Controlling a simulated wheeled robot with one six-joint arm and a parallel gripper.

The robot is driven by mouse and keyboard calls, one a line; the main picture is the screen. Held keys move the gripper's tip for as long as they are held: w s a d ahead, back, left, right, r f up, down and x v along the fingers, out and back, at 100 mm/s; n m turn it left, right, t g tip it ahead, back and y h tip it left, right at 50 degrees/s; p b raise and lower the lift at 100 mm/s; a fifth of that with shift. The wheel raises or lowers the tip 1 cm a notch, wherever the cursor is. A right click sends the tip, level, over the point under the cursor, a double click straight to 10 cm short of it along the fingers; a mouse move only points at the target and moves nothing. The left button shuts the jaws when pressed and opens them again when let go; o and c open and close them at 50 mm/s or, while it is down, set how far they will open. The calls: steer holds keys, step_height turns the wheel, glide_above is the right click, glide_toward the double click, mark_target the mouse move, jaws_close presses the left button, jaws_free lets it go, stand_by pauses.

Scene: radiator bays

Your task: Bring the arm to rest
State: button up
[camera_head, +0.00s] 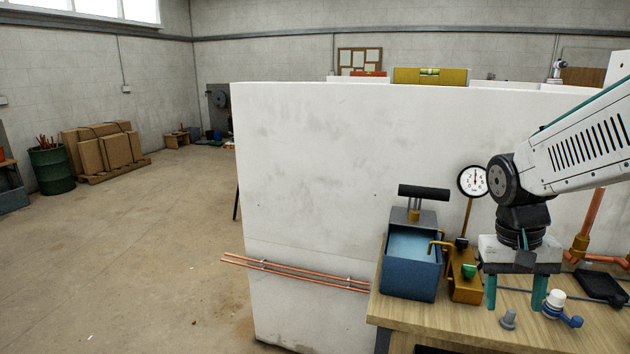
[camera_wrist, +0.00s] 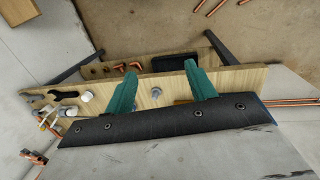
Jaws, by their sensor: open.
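My gripper (camera_head: 515,292) hangs from the arm at the right, pointing down over the wooden workbench (camera_head: 400,311). Its two teal fingers are apart with nothing held between them. In the wrist view the open fingers (camera_wrist: 162,90) stand over the bench top (camera_wrist: 236,80). A small grey fitting (camera_head: 508,319) lies on the bench just in front of the fingers. A white-capped valve with a blue handle (camera_head: 557,301) lies right of the right finger.
A blue pump tank (camera_head: 408,275) with a black handle and a pressure gauge (camera_head: 473,181) stand left of my gripper. A white wall panel (camera_head: 330,170) rises behind the bench. Copper pipes (camera_head: 592,225) are at the far right. Open floor (camera_head: 140,260) lies left.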

steer(key=s+a+r+n+t, duration=0.1)
steer(key=s+a+r, duration=0.1)
steer(key=s, duration=0.6)
steer(key=s+a+r+n+t+y, duration=0.1)
steer(key=s+a, duration=0.3)
steer(key=s, duration=0.4)
steer(key=shift+a+r+n+y, duration=0.3)
steer(key=shift+a+r+n, duration=0.1)
steer(key=shift+r+n, duration=0.4)
